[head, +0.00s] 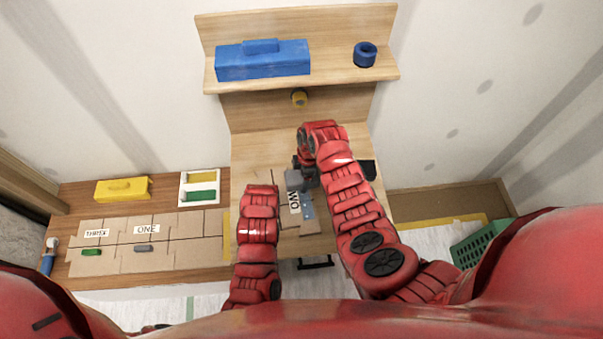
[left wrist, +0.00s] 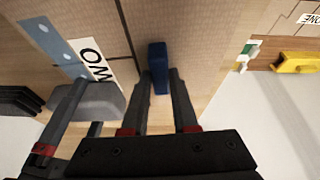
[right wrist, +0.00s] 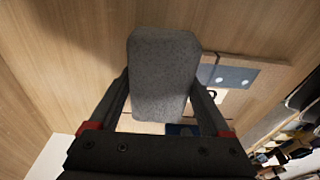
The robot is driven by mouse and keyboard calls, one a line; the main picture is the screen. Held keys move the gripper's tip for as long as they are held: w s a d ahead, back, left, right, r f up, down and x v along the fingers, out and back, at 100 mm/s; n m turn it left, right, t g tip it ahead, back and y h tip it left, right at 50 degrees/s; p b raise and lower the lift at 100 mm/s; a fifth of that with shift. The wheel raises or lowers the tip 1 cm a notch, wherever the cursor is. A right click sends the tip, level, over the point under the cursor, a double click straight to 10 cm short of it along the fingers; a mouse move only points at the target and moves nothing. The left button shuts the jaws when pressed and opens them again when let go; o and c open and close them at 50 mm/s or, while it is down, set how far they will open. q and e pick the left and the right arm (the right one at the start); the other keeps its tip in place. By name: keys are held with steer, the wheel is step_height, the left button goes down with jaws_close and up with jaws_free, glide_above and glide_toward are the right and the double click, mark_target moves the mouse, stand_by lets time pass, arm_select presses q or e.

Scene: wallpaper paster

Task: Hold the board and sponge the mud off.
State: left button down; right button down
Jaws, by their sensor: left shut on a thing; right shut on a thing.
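The brown board (head: 306,227) marked "TWO" lies on the wooden table, with a grey-blue dotted strip beside its label. It also shows in the left wrist view (left wrist: 115,18). My left gripper (left wrist: 160,88) is shut on the board's blue handle (left wrist: 157,58); the left arm hides this in the head view. My right gripper (head: 304,178) is shut on the grey sponge (right wrist: 163,75), which is over or against the board near the label. Whether the sponge touches the board is hard to tell. I see no clear mud; the sponge and arms cover part of the board.
A shelf (head: 340,75) behind holds a blue toolbox (head: 262,62) and a blue ring (head: 365,54). At left, boards marked "ONE" and "THREE" (head: 117,253) lie near a yellow box (head: 122,189) and a white tray (head: 183,204). A green crate (head: 478,243) stands at right.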

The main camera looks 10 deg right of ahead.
arm_select(q)
steer(key=shift+a, duration=0.1)
arm_select(e)
steer(key=shift+s+f, duration=0.15)
steer(key=shift+s, duration=0.65)
steer(key=s, duration=0.7)
steer(key=shift+s+d+r, duration=0.2)
steer(key=shift+s+d, duration=0.05)
steer(key=shift+s, duration=0.1)
step_height(320, 180, up, 8)
steer(key=shift+w, duration=0.15)
steer(key=c, duration=0.6)
jaws_free()
steer(key=c, duration=0.6)
arm_select(q)
steer(key=c, duration=0.6)
jaws_free()
arm_select(e)
steer(key=shift+f, duration=0.1)
